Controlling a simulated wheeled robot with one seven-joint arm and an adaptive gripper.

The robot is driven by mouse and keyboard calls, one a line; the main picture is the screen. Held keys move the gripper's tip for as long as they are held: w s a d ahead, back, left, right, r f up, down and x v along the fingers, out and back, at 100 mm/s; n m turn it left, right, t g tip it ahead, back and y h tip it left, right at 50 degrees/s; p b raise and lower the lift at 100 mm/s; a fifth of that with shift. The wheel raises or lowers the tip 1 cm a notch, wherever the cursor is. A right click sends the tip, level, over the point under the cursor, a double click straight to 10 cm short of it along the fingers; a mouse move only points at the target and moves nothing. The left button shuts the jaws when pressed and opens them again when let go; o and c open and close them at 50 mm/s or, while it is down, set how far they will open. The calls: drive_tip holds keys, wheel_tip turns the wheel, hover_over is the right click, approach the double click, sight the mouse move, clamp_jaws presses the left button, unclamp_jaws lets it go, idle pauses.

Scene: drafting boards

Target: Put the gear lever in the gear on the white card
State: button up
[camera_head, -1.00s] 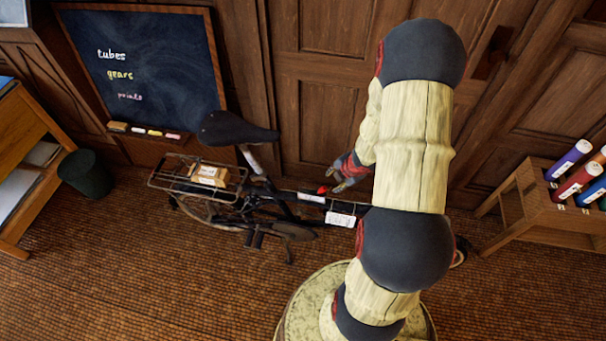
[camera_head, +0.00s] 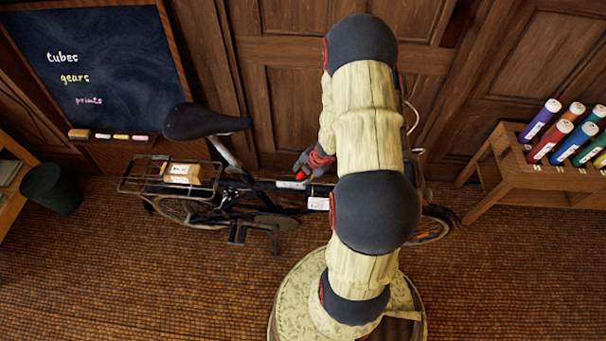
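A bicycle (camera_head: 262,187) stands side-on in front of the wooden door. Its gear lever (camera_head: 301,176) shows as a small red knob on the frame bar. One white card (camera_head: 291,185) is on the bar just below and left of the knob. A second white card (camera_head: 318,203) hangs lower and to the right. Any writing on the cards is too small to read. My gripper (camera_head: 308,165) is at the knob, its fingertips just above or around it. I cannot tell whether the fingers touch or close on it. The lever's shaft and slot are hidden or too small to see.
My arm hides the front of the bicycle. A parcel (camera_head: 182,173) sits on the rear rack (camera_head: 142,186). A chalkboard (camera_head: 100,45) and a dark bin (camera_head: 52,188) are at left. A wooden rack (camera_head: 512,170) of coloured tubes stands at right. The floor in front is clear.

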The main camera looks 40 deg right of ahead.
drive_tip(key=shift+c, duration=0.6)
drive_tip(key=c, duration=0.7)
clamp_jaws()
